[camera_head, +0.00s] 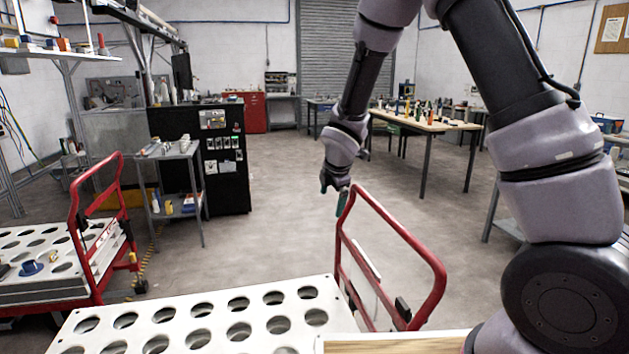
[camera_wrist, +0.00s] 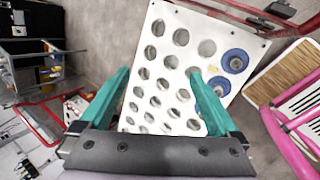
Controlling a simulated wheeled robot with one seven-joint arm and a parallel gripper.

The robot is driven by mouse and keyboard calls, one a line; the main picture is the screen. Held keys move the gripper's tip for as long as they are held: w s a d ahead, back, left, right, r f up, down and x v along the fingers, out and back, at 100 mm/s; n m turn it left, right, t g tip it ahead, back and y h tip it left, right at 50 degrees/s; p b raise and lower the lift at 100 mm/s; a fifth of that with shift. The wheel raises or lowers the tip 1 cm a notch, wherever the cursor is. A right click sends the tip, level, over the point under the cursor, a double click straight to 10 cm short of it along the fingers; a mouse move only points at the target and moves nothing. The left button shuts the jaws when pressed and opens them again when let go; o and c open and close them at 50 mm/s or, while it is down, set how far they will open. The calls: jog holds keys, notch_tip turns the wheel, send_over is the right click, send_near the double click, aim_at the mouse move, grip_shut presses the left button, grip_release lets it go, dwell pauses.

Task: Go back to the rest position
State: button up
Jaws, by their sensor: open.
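My gripper (camera_head: 335,190) hangs from the arm in the middle of the head view, just above the red handle of the nearer cart. In the wrist view its two teal fingers (camera_wrist: 160,75) are spread apart with nothing between them but the plate in the background. The white plate with round holes (camera_wrist: 143,72) lies beyond the fingertips, and a gap separates them. Part of the plate is hidden by the right finger and the gripper body.
The nearer cart's red handle (camera_head: 398,228) rises beside the white holed plate (camera_head: 180,308). Blue round pieces (camera_wrist: 235,60) sit on the plate's right side. Another red cart (camera_head: 100,225) stands left; a wooden-topped table (camera_head: 425,122) stands behind. Open floor (camera_head: 265,215) lies between.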

jog(key=s+d+r+m, duration=0.4)
jog(key=d+r+m, duration=0.3)
jog(key=r, duration=0.2)
jog(key=s+d+r+m, duration=0.3)
jog(key=d+r+m, duration=0.4)
jog(key=d+r, duration=0.15)
jog(key=s+d+r+m, duration=0.2)
jog(key=s+r+m, duration=0.2)
jog(key=s+m, duration=0.3)
jog(key=s+d+r+m+t+y, duration=0.1)
jog(key=s+r+m, duration=0.4)
jog(key=s, duration=0.7)
jog(key=shift+s+d+r+m+t, duration=0.15)
jog(key=shift+d+m+t, duration=0.15)
jog(key=shift+d+m, duration=0.55)
jog(key=shift+a, duration=0.1)
